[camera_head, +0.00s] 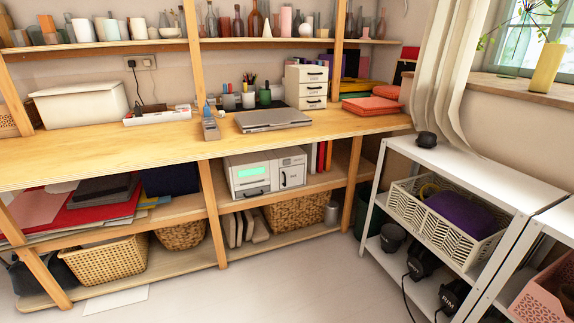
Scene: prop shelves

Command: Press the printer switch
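I cannot make out which part is the switch. Neither of my grippers is in view.
The wooden worktop (100,156) overhangs the machine, and a wooden post (212,215) stands just left of it. A grey laptop (272,121) lies above. Baskets (295,212) sit below. A white metal shelf (480,180) stands at right. The pale floor in front is mostly clear.

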